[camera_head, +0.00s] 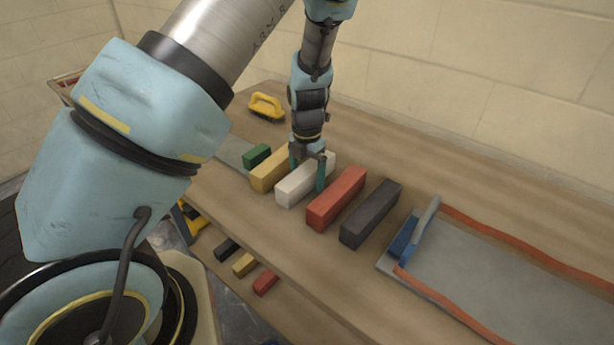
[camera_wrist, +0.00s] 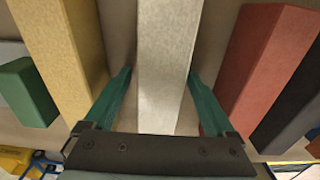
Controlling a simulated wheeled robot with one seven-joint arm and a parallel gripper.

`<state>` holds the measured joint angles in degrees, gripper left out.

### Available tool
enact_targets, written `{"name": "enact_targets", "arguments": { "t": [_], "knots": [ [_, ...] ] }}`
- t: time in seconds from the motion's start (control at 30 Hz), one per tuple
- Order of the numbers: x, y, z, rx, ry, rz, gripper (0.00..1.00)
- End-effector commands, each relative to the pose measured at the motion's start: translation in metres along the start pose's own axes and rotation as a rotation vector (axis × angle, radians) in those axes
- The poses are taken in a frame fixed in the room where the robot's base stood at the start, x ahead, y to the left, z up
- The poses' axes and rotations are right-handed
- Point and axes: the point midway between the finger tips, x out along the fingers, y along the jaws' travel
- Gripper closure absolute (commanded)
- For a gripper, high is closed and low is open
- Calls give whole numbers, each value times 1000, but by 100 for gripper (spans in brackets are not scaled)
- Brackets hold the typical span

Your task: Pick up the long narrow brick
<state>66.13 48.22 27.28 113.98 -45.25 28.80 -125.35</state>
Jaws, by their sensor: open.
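A long narrow white brick (camera_head: 290,191) lies on the workbench in the row of bricks. My gripper (camera_head: 307,172) is over it with its green fingers pointing down, one on each side of it. In the wrist view the white brick (camera_wrist: 164,60) runs between the two open fingers (camera_wrist: 160,76), with a gap on both sides. A long yellow brick (camera_head: 268,172) lies to its left; a red brick (camera_head: 336,198) and a dark grey brick (camera_head: 370,214) lie to its right. Nothing is held.
A short green block (camera_head: 257,155) lies left of the yellow brick. A yellow-handled brush (camera_head: 266,107) lies at the back. A grey board (camera_head: 480,275) with orange strips and a blue-handled tool (camera_head: 412,231) lies at right. Small blocks (camera_head: 244,264) lie below the bench top.

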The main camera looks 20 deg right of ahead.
Motion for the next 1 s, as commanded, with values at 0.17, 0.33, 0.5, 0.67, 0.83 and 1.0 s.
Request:
{"name": "enact_targets", "arguments": {
  "t": [0.17,0.33,0.5,0.67,0.83,1.0],
  "knots": [
    [0,0,0,0,0,0,21],
    [0,0,0,0,0,0,40],
    [0,0,0,1,0,0,60],
    [0,0,0,1,0,0,78],
    [0,0,0,1,0,0,97],
    [0,0,0,1,0,0,100]
  ]
}}
